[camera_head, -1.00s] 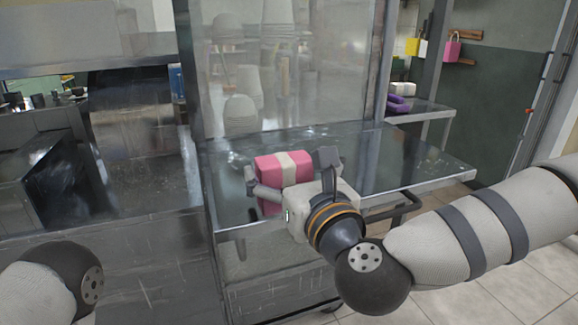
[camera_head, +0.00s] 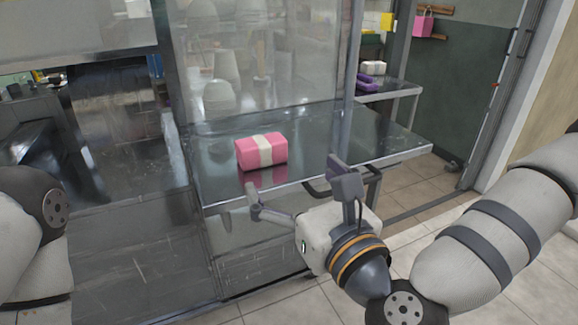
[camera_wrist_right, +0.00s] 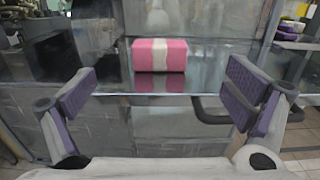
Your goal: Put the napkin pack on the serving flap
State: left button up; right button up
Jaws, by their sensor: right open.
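The napkin pack (camera_head: 262,151) is a pink block with a white band. It rests on the grey metal serving flap (camera_head: 385,145), near the flap's front edge. It also shows upright and free in the right wrist view (camera_wrist_right: 160,55). My right gripper (camera_head: 298,190) is open and empty, in front of the flap and apart from the pack. In the right wrist view its two fingers (camera_wrist_right: 160,97) are spread wide, with the pack beyond them. My left arm shows at the left edge of the head view, but its gripper is out of frame.
A glass pane (camera_head: 260,60) stands behind the pack. A dark handle (camera_head: 318,187) sits under the flap's front edge. A back shelf (camera_head: 395,89) holds a purple item (camera_head: 368,82) and a white-and-purple pack. The flap's right part is clear.

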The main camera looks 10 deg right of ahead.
jog(key=s+f+n+g, duration=0.4)
jog(key=s+f+n, duration=0.2)
jog(key=f, duration=0.3)
jog(key=s+f+n+g, duration=0.45)
jog(key=f+n, duration=0.25)
jog(key=f, duration=0.3)
jog(key=s+f+n+g, duration=0.4)
jog(key=s+f+n, duration=0.2)
jog(key=f, duration=0.3)
jog(key=s+d+f+n+g+h, duration=0.2)
jog(key=s+d+f+n+g, duration=0.1)
jog(key=s+d+n, duration=0.3)
jog(key=s+d+f+n+g+h, duration=0.3)
jog(key=s+d+f+n, duration=0.2)
jog(key=s+d+n, duration=0.2)
jog(key=s+d, duration=0.2)
jog(key=d, duration=0.2)
jog(key=shift+h, duration=0.3)
